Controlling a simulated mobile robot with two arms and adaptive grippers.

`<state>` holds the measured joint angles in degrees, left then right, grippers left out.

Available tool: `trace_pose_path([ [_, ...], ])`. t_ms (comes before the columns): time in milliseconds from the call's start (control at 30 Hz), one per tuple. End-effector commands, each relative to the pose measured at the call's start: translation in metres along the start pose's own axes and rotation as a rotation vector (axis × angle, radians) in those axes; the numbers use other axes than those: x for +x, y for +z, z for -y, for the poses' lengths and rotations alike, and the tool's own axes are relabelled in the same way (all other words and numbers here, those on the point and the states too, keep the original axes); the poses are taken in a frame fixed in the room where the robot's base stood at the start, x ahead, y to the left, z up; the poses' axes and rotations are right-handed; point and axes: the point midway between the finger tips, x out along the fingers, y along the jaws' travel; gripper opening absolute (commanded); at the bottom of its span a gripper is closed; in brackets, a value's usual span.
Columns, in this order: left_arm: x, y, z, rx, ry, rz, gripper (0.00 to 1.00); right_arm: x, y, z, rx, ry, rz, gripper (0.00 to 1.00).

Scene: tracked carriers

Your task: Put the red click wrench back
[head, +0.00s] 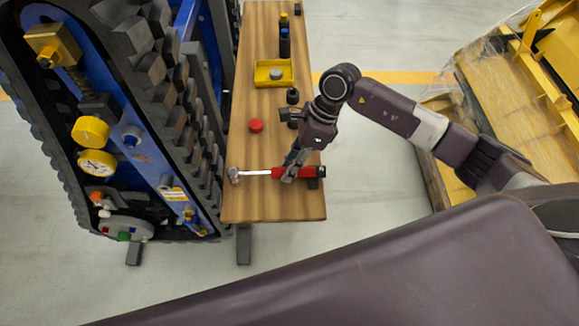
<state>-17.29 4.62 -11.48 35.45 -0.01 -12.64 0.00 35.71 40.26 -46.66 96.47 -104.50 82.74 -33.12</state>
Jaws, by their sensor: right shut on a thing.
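The red click wrench (256,173) lies level across the near end of a narrow wooden bench, its metal head to the left and its red handle to the right. My right gripper (289,177) comes down from above and is shut on the wrench near the left part of its red handle. The fingers hide part of the handle. A small dark block (313,183) shows at the handle's right end. I cannot tell whether the wrench touches the bench or is slightly raised. My left gripper is not in view.
The wooden bench (258,205) also bears a red round cap (256,126), a yellow tray (262,84), a dark blue bottle (285,45) and small black parts. A blue tracked carrier (110,110) stands close on the left. Wrapped yellow parts (520,85) stand at the right.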

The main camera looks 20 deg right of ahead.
Motion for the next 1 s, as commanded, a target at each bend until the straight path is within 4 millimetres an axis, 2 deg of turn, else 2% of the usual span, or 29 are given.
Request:
trace_pose_path([
  [33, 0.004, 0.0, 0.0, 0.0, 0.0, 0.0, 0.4, 0.005, -0.002, 0.0, 0.0, 0.001, 0.0, 0.0],
  [67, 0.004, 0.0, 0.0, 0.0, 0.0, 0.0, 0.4, 0.006, -0.003, 0.0, 0.0, 0.002, -0.003, 0.21],
  [200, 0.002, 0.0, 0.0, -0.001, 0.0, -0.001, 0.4, 0.005, -0.003, 0.0, 0.001, 0.003, -0.003, 0.37],
  [500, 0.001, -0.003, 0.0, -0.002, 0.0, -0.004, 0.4, 0.003, -0.002, -0.001, 0.001, 0.002, -0.002, 0.38],
  [633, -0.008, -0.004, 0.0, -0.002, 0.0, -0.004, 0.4, -0.004, 0.002, -0.003, 0.002, 0.003, -0.002, 0.38],
  [667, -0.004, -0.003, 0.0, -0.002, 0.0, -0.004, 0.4, -0.006, 0.0, -0.001, 0.001, 0.0, -0.002, 0.38],
  [1000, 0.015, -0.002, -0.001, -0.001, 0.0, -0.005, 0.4, -0.079, -0.001, 0.001, 0.001, -0.003, -0.001, 0.38],
])
